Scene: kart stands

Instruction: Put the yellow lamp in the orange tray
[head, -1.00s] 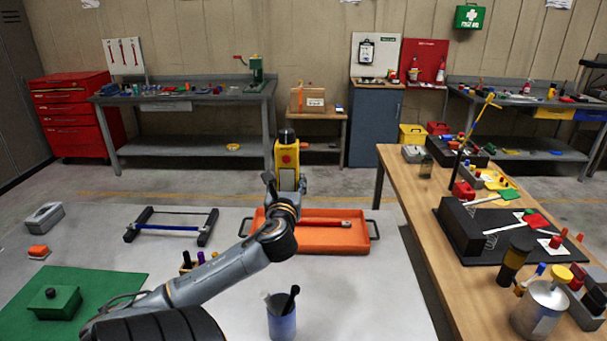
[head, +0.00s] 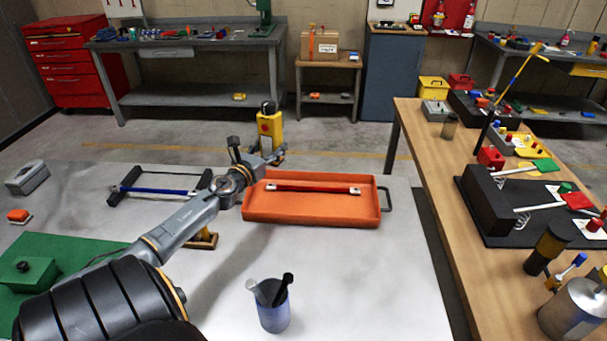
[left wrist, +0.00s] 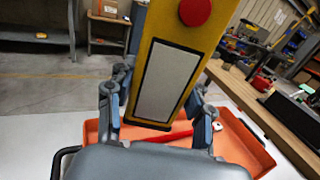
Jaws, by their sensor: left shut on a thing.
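The yellow lamp (head: 270,128) is a tall yellow block with a red round button and a black top. My left gripper (head: 258,156) is shut on it and holds it roughly upright near the back left corner of the orange tray (head: 315,214). In the left wrist view the lamp (left wrist: 170,82) stands between the two fingers (left wrist: 157,108), with a pale panel facing the camera. Part of the tray (left wrist: 240,148) shows below and beyond it. A red bar with pale ends (head: 313,188) lies in the tray. My right gripper is not in view.
A blue cup with tools (head: 273,308) stands in front of the tray on the pale table. A blue-barred frame (head: 160,188) lies left of it, partly near my arm. A wooden bench (head: 425,160) with many parts runs along the right. The tray's front floor is clear.

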